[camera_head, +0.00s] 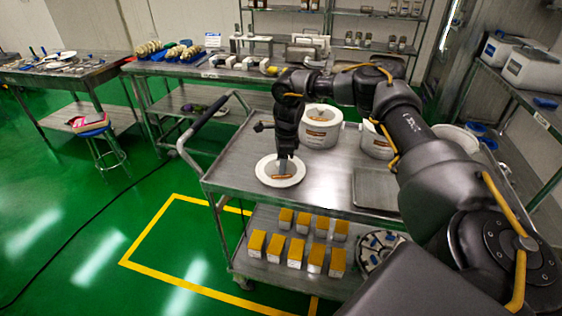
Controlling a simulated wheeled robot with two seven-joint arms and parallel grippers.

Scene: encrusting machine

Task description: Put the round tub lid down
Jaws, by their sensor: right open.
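The round tub lid (263,172) is white with a brown label at its centre. It appears to lie flat on the left end of the metal cart's top (235,165). My right gripper (283,168) points down over the middle of the lid and hides part of it. Its jaws are open; I cannot tell whether the fingertips still touch the lid. A white round tub (321,130) with a label stands on the cart just behind and right of the lid. My left gripper is not in view.
Another white tub (375,142) stands further right, partly behind my arm. A flat metal tray (372,190) lies at the cart's front right. Several yellow-topped boxes (296,250) stand on the lower shelf. The cart's handle (208,110) rises at the left. Bare cart top lies between lid and tray.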

